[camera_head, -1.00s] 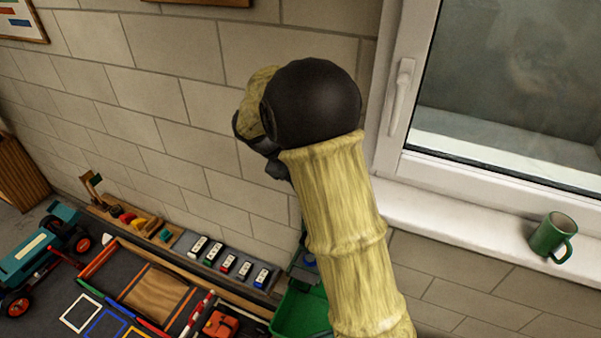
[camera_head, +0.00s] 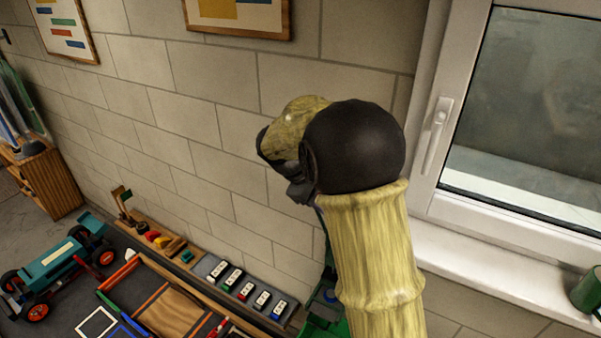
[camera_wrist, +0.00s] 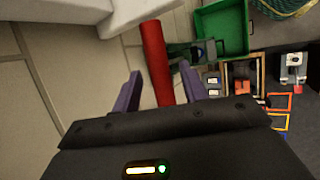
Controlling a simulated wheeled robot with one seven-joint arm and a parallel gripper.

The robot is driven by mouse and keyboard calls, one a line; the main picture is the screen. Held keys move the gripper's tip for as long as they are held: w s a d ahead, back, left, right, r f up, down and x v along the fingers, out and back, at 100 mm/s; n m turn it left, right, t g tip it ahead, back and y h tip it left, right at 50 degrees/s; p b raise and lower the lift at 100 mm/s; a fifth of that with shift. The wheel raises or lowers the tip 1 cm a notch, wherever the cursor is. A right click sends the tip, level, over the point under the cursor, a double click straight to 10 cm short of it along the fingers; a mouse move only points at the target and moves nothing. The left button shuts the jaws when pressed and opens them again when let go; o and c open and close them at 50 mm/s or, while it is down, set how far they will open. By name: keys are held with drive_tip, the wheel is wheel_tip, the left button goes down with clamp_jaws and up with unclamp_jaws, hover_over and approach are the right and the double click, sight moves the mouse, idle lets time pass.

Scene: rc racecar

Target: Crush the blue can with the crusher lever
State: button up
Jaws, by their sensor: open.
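In the wrist view my gripper (camera_wrist: 160,70) is open, with its two purple fingers apart. The red lever grip (camera_wrist: 154,50) runs through the space between the fingers, nearer the left one. I cannot tell whether either finger touches it. Dark green crusher parts (camera_wrist: 180,50) show just right of the grip. In the head view my gripper (camera_head: 300,190) is mostly hidden behind my own arm. A small blue round thing (camera_head: 330,296), perhaps the blue can, shows beside the arm within green parts. The rest of the crusher is hidden there.
A green tray (camera_wrist: 224,28) lies right of the lever grip in the wrist view. The block wall stands close behind my arm.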

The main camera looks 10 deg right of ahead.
drive_tip(key=b+v, duration=0.3)
drive_tip(key=v, duration=1.1)
drive_tip(key=shift+a+r, duration=0.1)
drive_tip(key=shift+a, duration=0.05)
drive_tip(key=s+d+f+m+y+b, duration=0.2)
drive_tip(key=s+f, duration=0.4)
drive_tip(key=f, duration=0.3)
drive_tip(key=s+d+f+m+t+y+b, duration=0.1)
drive_tip(key=s+f+m, duration=0.3)
drive_tip(key=f, duration=0.5)
drive_tip(key=s+d+f+m+y+b, duration=0.2)
drive_tip(key=s+d+f+m+y, duration=0.1)
drive_tip(key=s+f, duration=0.5)
drive_tip(key=shift+s+d+f+t+y+b, duration=0.35)
drive_tip(key=shift+d+f, duration=0.25)
drive_tip(key=shift+f, duration=0.35)
